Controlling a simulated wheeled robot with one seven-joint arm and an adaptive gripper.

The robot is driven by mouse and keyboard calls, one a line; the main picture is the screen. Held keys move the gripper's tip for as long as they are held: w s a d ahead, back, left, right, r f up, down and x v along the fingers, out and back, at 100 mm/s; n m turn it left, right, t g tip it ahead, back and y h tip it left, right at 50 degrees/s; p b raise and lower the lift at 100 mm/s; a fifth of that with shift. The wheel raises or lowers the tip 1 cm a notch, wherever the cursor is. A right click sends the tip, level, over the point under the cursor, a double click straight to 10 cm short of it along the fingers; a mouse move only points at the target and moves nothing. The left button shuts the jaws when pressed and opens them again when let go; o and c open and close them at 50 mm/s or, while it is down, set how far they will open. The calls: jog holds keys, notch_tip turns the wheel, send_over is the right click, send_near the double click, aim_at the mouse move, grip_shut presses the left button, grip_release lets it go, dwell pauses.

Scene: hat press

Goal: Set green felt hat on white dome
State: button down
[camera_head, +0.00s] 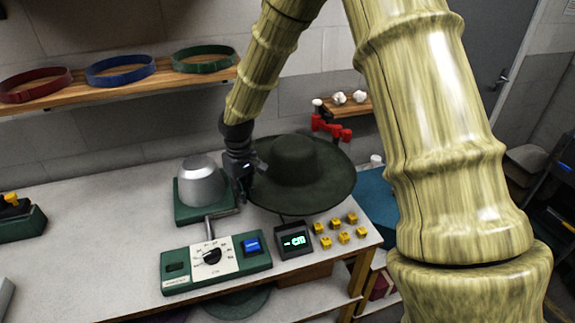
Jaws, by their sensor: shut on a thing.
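The green felt hat (297,165) is dark green, with a round crown and a wide flat brim, crown up. My gripper (248,187) is shut on the left edge of its brim. The hat is to the right of the dome, over the right part of the bench; I cannot tell how high it is above the top. The dome (201,182) looks pale silver-grey and sits bare on a square green base (205,214). My gripper is close to the dome's right side; I cannot tell if they touch.
A green control box (216,262) with a dial and a small display (294,242) stand in front. Several yellow blocks (341,235) lie at the front right. Red, blue and green bands (204,59) lie on a shelf above.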

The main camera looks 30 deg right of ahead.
aim_at(289, 191)
jog(key=s+d+n+p, duration=0.1)
jog(key=d+n+p, duration=0.1)
jog(key=d+p, duration=0.1)
jog(key=s+d+r+n+p, duration=0.1)
jog(key=d+n+p, duration=0.2)
jog(key=d, duration=0.2)
jog(key=s+d+r+n+p, duration=0.1)
jog(key=d+n+p, duration=0.2)
jog(key=d, duration=0.2)
jog(key=shift+p, duration=0.3)
jog(key=shift+d+n, duration=0.4)
jog(key=shift+f+b, duration=2.75)
jog(key=shift+f, duration=1.35)
jog(key=shift+f+b, duration=1.2)
jog(key=shift+f, duration=1.4)
jog(key=shift+f+b, duration=0.35)
jog(key=shift+f, duration=0.5)
jog(key=c, duration=1.5)
grip_release()
jog(key=shift+s, duration=0.1)
